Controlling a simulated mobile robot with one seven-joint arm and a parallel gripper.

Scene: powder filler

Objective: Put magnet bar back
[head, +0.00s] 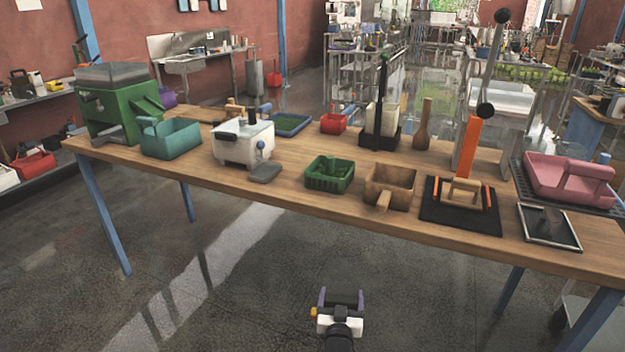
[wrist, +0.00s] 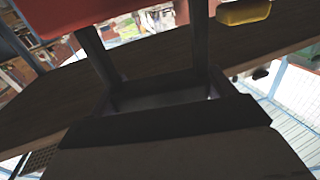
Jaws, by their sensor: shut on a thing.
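My gripper (head: 341,298) is low over the floor in front of the table in the head view. Its two fingers stand apart with a dark piece between them, which I take to be the magnet bar; its shape is hard to make out. In the wrist view, my two dark fingers (wrist: 150,50) rise from the palm. A red shape (wrist: 70,12) crosses the top edge near the left finger, and a yellow piece (wrist: 243,12) shows right of the right finger. I cannot tell whether either belongs to the held thing.
The wooden table (head: 225,186) holds a green machine (head: 115,105), a teal bin (head: 172,140), a white box (head: 240,148), a green basket (head: 328,174), a wooden tray (head: 391,182), an orange upright piece (head: 467,147) and a pink bin (head: 570,180). The floor before it is open.

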